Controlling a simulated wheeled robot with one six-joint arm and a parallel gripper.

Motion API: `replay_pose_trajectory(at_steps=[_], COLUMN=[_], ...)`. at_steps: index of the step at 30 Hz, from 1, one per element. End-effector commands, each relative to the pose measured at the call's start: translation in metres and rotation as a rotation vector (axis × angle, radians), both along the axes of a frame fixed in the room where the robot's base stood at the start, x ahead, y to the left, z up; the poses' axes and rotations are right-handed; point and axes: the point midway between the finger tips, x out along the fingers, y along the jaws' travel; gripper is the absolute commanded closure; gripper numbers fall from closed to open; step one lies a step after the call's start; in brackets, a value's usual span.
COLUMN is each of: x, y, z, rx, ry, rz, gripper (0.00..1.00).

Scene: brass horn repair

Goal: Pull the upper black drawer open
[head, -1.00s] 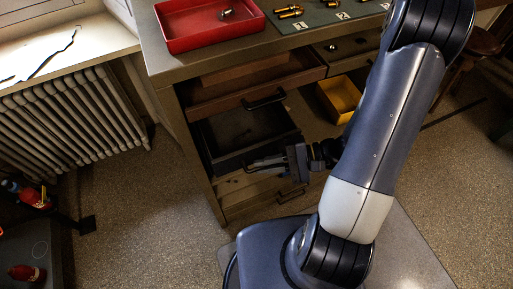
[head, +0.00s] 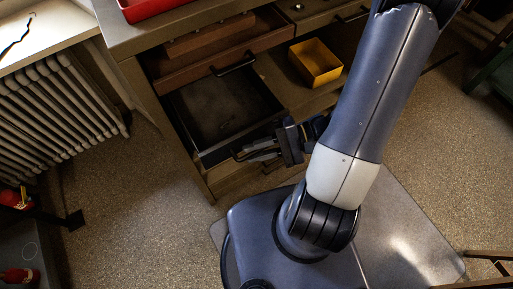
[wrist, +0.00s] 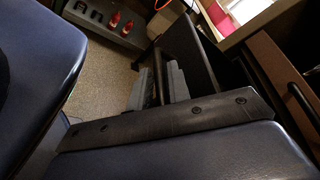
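The black drawer (head: 222,107) stands well out from the workbench, below a brown wooden drawer, and its inside looks empty. My gripper (head: 248,152) is at the drawer's front, at handle height. In the wrist view its two grey fingers (wrist: 158,90) lie on either side of a dark bar, the drawer's handle (wrist: 157,82), and appear closed on it. The black drawer's front panel (wrist: 190,52) rises just beyond the fingers. The gripper hides much of the handle in the head view.
The brown drawer (head: 215,55) above, with its black handle (head: 233,64), is partly out. A yellow bin (head: 316,63) stands on a shelf to the right. A radiator (head: 62,108) is at left.

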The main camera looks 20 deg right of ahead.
Motion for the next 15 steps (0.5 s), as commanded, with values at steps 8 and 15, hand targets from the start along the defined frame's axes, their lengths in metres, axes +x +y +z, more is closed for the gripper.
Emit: replay_pose_trajectory(at_steps=[8,15], x=[0.0,0.0004], y=[0.0002,-0.0045], z=[0.0003,0.0015], rx=[0.001,0.002], ry=[0.0,-0.002], rz=[0.0,-0.002], gripper=[0.68,0.68])
